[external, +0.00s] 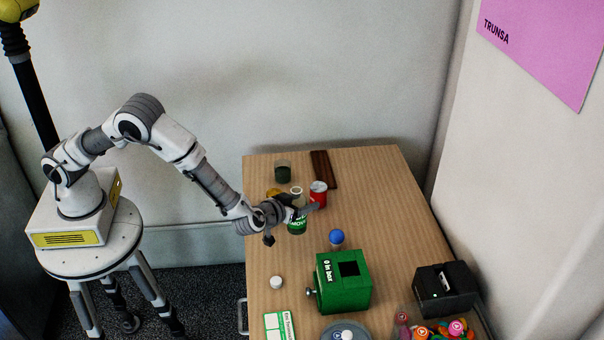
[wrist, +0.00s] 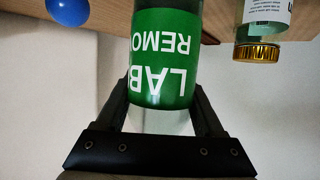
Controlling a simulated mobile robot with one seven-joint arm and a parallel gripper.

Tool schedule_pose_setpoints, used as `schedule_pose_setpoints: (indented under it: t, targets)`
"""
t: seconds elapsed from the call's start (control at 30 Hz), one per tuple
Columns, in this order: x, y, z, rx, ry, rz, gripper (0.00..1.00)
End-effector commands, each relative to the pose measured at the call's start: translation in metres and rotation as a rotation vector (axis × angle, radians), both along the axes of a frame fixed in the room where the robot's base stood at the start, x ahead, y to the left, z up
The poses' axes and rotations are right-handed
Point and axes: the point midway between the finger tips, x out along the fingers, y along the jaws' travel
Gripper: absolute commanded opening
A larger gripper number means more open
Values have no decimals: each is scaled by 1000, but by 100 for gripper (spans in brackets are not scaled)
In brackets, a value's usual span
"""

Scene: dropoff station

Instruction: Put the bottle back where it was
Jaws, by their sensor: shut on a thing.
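The bottle (external: 297,226) has a green label with white letters and is held over the table (external: 385,195), near the table's left side. In the wrist view the bottle (wrist: 165,55) stands between the two dark fingers, its label reading "LAB REMO…". My gripper (external: 291,214) is shut on it, and the fingers (wrist: 163,108) press its sides in the wrist view. Whether its base touches the tabletop cannot be told. Part of the bottle is hidden behind my gripper in the external view.
A red can (external: 318,193), a dark glass (external: 283,171) and a gold-lidded jar (wrist: 258,52) stand close by. A blue ball-topped item (external: 337,238), green box (external: 345,295), white cap (external: 277,282) and black box (external: 445,300) lie nearer the front. The tabletop's right middle is clear.

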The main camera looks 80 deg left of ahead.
Motion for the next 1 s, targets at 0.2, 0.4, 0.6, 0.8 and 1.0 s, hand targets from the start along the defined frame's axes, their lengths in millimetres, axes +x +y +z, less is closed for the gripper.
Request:
schedule_pose_setpoints:
  t: [0.2, 0.4, 0.6, 0.8, 1.0]
  targets:
    - [7, 10, -10, 0, 1, -1, 0]
    - [7, 10, -36, 2, 2, -1, 0]
    - [7, 10, -47, 0, -2, -1, 0]
    - [7, 10, -48, 0, 0, -1, 0]
    - [6, 10, -50, -1, 1, 0, 88]
